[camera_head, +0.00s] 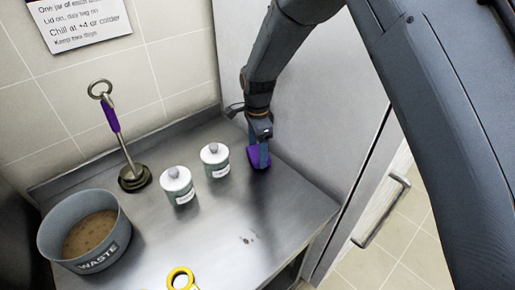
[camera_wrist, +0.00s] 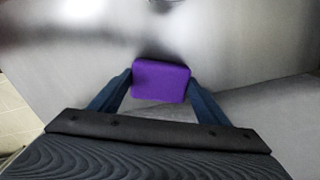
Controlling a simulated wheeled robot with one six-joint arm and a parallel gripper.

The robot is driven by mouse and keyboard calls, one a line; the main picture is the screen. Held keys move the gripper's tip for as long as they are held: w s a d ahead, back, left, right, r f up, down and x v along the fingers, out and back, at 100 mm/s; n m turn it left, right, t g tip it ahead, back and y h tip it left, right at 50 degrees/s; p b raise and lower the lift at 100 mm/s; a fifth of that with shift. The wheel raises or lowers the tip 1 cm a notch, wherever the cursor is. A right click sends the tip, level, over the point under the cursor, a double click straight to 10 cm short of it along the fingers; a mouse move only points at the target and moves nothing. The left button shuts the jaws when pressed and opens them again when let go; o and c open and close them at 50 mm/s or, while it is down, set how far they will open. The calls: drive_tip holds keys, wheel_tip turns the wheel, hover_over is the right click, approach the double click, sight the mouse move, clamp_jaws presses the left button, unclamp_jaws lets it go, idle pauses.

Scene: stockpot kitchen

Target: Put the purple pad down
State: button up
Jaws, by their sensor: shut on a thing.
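The purple pad (camera_wrist: 160,82) is a small rounded block between the two fingers of my gripper (camera_wrist: 160,90) in the wrist view. My gripper is shut on it. In the head view the pad (camera_head: 260,160) is at or just above the steel counter (camera_head: 225,240), near the back right by the tall grey panel. My gripper (camera_head: 259,157) points down over it. I cannot tell whether the pad touches the counter.
Two white-lidded jars (camera_head: 178,187) (camera_head: 215,160) stand left of the pad. A purple-handled tool (camera_head: 112,120) with a dark round base stands further left. A grey WASTE bin (camera_head: 85,235) is at front left. A yellow ring (camera_head: 181,279) lies near the front. The counter's front right is mostly clear.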

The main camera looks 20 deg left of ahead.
drive_tip(key=shift+f, duration=0.2)
drive_tip(key=o, duration=1.1)
drive_tip(key=shift+r, duration=0.1)
wheel_tip(320, 180, up, 12)
drive_tip(key=b, duration=0.4)
drive_tip(key=shift+d, duration=0.1)
